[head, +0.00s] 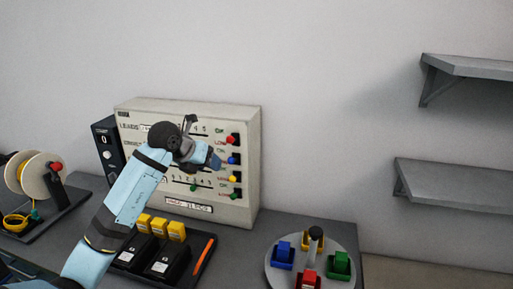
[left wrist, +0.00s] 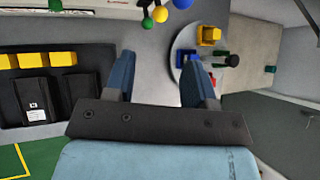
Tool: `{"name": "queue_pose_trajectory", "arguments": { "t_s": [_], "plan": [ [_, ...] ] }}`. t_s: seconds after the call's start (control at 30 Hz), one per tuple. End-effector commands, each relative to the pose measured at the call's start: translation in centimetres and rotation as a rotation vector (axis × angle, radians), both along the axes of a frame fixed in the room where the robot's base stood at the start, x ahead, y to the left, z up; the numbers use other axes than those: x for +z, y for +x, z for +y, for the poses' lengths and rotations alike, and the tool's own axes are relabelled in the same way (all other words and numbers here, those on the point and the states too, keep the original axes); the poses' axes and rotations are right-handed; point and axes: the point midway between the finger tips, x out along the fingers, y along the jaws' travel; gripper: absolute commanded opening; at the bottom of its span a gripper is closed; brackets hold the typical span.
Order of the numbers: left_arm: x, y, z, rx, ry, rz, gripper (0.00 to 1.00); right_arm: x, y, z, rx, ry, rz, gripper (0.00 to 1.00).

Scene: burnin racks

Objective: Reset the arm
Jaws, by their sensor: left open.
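My left arm comes in from the lower left in the head view, with its left gripper (head: 214,160) in front of the cream control panel (head: 240,120). In the left wrist view the two blue fingers of the left gripper (left wrist: 160,85) stand apart with nothing between them. The bare grey bench top shows between and beyond the fingers. The arm hides part of the panel's left side and middle. My right gripper is in neither view.
A round turntable (head: 347,266) with coloured blocks stands at the right of the bench. A black tray (head: 205,262) holds yellow blocks and black units. A cable reel (head: 35,176) stands far left. Two wall shelves (head: 455,186) are at right.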

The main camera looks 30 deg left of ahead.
Motion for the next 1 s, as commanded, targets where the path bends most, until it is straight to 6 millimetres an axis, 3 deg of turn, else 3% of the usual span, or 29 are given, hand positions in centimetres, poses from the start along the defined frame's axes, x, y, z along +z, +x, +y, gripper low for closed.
{"name": "queue_pose_trajectory", "arguments": {
  "t_s": [0.17, 0.27, 0.37, 0.5, 0.63, 0.77, 0.87, 1.0],
  "plan": [
    [-0.2, 0.0, -0.2, -0.007, -0.006, 0.000, 0.50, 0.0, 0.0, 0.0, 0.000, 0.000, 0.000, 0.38],
    [-1.5, -0.1, -2.0, -0.060, -0.061, -0.008, 0.50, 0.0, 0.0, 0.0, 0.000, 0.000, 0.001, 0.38],
    [-4.2, -0.8, -6.3, -0.174, -0.217, -0.030, 0.50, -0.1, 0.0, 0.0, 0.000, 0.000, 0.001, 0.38],
    [-7.9, -3.7, -14.5, -0.320, -0.624, -0.089, 0.50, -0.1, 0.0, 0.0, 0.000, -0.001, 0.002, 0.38],
    [-9.6, -6.8, -19.3, -0.294, -1.057, -0.139, 0.50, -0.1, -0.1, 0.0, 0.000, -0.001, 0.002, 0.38],
    [-11.7, -9.4, -20.9, -0.089, -1.475, -0.157, 0.50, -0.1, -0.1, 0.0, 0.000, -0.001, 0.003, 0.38],
    [-14.7, -11.2, -20.8, 0.182, -1.750, -0.138, 0.50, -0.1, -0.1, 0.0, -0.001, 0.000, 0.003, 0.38],
    [-21.9, -14.9, -20.4, 0.696, -2.019, -0.034, 0.50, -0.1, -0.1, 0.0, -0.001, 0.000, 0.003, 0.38]
  ]
}}
